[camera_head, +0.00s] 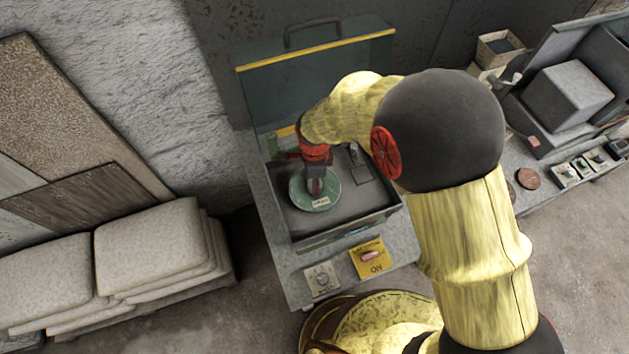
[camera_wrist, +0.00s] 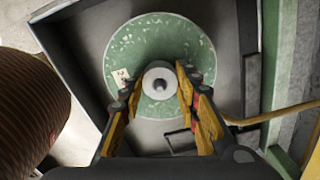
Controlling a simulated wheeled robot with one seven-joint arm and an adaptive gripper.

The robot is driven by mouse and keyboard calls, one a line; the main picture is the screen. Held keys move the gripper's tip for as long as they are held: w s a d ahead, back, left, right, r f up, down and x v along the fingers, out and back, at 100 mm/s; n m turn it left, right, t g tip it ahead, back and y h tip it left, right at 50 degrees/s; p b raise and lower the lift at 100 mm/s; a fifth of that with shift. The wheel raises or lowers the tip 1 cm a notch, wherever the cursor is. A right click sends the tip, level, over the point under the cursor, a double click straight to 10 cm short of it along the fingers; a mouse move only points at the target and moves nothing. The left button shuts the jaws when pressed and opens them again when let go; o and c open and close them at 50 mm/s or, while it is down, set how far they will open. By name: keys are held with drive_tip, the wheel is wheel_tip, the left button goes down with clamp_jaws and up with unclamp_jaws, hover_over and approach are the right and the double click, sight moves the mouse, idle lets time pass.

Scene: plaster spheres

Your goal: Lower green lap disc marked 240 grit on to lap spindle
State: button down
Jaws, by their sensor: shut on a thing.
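The green lap disc (camera_head: 316,190) is in the grey machine basin (camera_head: 344,228), with a small pale label near its front edge in the head view. In the wrist view the disc (camera_wrist: 127,55) is speckled green, with a pale label at its left side. My gripper (camera_wrist: 160,84) is shut on the round grey hub at the disc's centre, one finger on each side. In the head view my gripper (camera_head: 316,186) points down over the disc. The lap spindle is hidden under the disc and hub. I cannot tell whether the disc touches it.
A raised green lid (camera_head: 320,75) with a yellow edge stands behind the basin. A yellow ON switch plate (camera_head: 370,260) and a dial (camera_head: 321,279) are on the front. Stacked sacks (camera_head: 150,247) lie left. A grey block (camera_head: 568,92) sits at the right.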

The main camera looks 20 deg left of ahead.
drive_tip(key=shift+f+b, duration=0.85)
drive_tip(key=shift+f, duration=0.45)
drive_tip(key=c, duration=1.2)
unclamp_jaws()
drive_tip(key=shift+c, duration=0.2)
drive_tip(key=shift+r, duration=0.1)
drive_tip(key=shift+r+p, duration=1.2)
drive_tip(key=shift+r, duration=0.75)
